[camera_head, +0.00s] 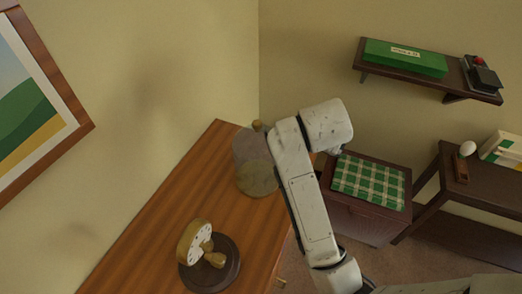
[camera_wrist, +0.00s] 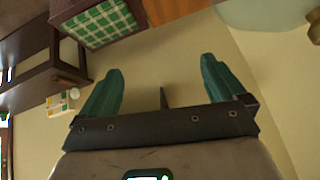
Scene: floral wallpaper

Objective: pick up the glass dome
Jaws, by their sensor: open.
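The glass dome (camera_head: 250,150) is clear with a small brass knob on top. It stands upright on the wooden cabinet top near the wall corner, beside my arm in the head view. Its pale curved glass (camera_wrist: 262,12) shows at the top right of the wrist view, with part of the knob at the right edge. My gripper (camera_wrist: 158,84) has two teal fingers spread apart with nothing between them. The dome lies outside the fingers, beyond the right one. In the head view my gripper cannot be made out behind the arm.
A brass clock (camera_head: 194,242) on a dark round base stands at the cabinet's near end. The cabinet top (camera_head: 160,215) is bare between clock and dome. A chest with a green checked cloth (camera_head: 369,182) and a wall shelf (camera_head: 430,76) are to the right.

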